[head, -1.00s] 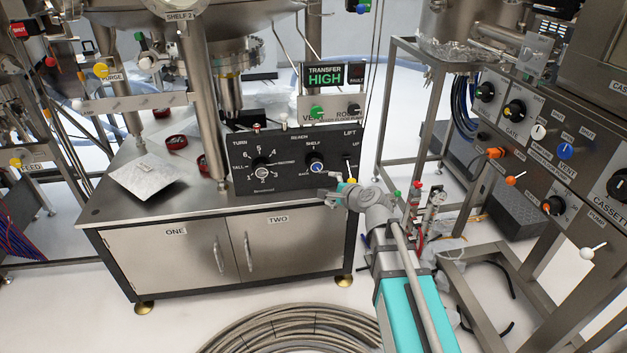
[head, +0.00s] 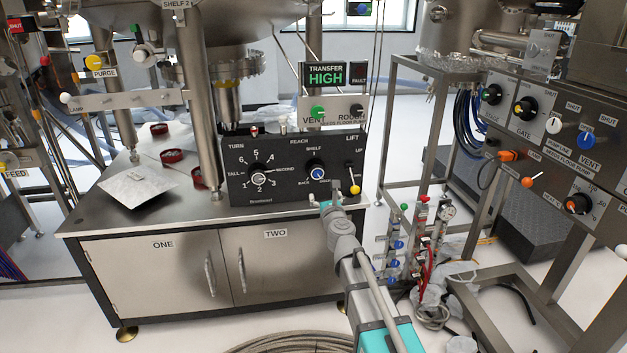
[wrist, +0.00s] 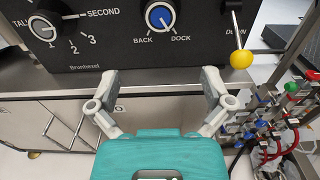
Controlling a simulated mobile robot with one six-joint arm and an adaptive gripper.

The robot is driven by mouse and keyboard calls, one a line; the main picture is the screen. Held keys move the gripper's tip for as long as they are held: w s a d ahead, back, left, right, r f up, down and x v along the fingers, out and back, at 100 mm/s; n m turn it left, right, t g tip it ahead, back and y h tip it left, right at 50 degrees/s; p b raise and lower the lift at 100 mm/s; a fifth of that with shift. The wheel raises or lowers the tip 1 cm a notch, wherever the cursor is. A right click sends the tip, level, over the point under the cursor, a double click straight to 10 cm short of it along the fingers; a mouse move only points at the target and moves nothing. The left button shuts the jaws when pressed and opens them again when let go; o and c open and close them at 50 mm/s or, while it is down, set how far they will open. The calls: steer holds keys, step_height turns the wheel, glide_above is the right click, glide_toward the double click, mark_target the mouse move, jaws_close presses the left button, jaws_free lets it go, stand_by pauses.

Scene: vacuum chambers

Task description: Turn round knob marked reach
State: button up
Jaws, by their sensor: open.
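The REACH knob (head: 316,172) is round, with a blue face and a white pointer, on the black control box in the head view. In the wrist view the blue knob (wrist: 160,17) shows at the top middle, above BACK and DOCK labels. My gripper (wrist: 160,84) is open and empty, its two fingers spread below the knob, apart from it. In the head view my gripper (head: 328,203) is in front of the box's lower right edge, small and partly hidden by my wrist.
Left of it is the TURN knob (head: 259,178) with numbered positions. Right of it is the LIFT lever with a yellow ball (head: 354,190). A TRANSFER HIGH display (head: 325,75) stands above. A valve cluster (head: 420,240) stands right of my arm.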

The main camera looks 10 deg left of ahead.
mark_target(317, 174)
steer(key=shift+w, duration=0.15)
steer(key=x, duration=1.3)
steer(key=shift+w+a, duration=0.1)
steer(key=shift+w, duration=0.15)
steer(key=shift+c, duration=0.3)
